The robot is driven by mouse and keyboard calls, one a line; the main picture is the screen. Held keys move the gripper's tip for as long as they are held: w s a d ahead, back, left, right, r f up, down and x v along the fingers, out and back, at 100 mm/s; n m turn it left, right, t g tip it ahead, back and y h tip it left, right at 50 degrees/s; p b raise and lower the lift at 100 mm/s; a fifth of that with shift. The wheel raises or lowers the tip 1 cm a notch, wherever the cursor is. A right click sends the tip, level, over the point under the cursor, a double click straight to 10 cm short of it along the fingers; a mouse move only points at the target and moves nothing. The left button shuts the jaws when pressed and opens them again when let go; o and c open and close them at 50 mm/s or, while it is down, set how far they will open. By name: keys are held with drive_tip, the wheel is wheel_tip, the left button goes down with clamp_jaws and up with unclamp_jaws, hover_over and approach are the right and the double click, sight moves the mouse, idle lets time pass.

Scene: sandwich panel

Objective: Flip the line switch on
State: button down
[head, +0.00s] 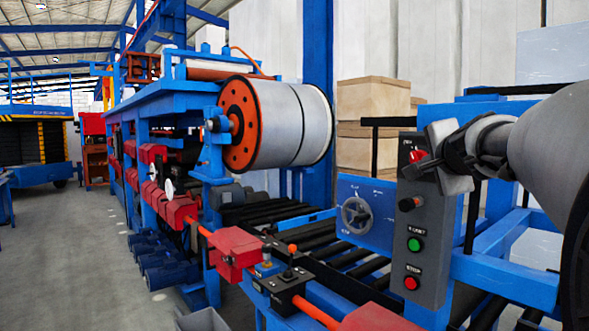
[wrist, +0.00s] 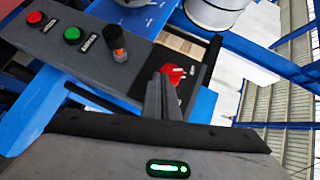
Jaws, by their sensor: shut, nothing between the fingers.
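The line switch is a red rotary knob (head: 417,156) at the top of a grey control box (head: 425,262). In the wrist view the red knob (wrist: 174,74) has a pale pointer mark, and small lettering beside it is too small to read. My gripper (head: 412,172) comes in from the right with its fingers shut and empty at the knob. In the wrist view the shut fingers of my gripper (wrist: 160,82) overlap the knob's left side and hide part of it. I cannot tell whether they touch it.
Below the knob, the box carries a black and orange control (head: 409,203), a green button (head: 414,244) and a red button (head: 411,283). Blue rails (head: 505,278) run close under my arm.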

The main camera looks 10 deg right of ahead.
drive_tip(key=shift+f+t+b, duration=0.3)
drive_tip(key=shift+b, duration=0.8)
drive_tip(key=shift+w+f+b, duration=0.1)
drive_tip(key=shift+f+b, duration=0.3)
drive_tip(key=shift+b, duration=0.95)
drive_tip(key=shift+w+a+f+b, duration=0.1)
drive_tip(key=shift+f+b, duration=0.05)
drive_tip(key=shift+b, duration=0.15)
drive_tip(key=shift+w+a+f+b, duration=0.35)
drive_tip(key=shift+w+f, duration=0.2)
drive_tip(key=shift+f, duration=0.1)
drive_tip(key=shift+s+d+f, duration=0.1)
drive_tip(key=shift+s, duration=0.05)
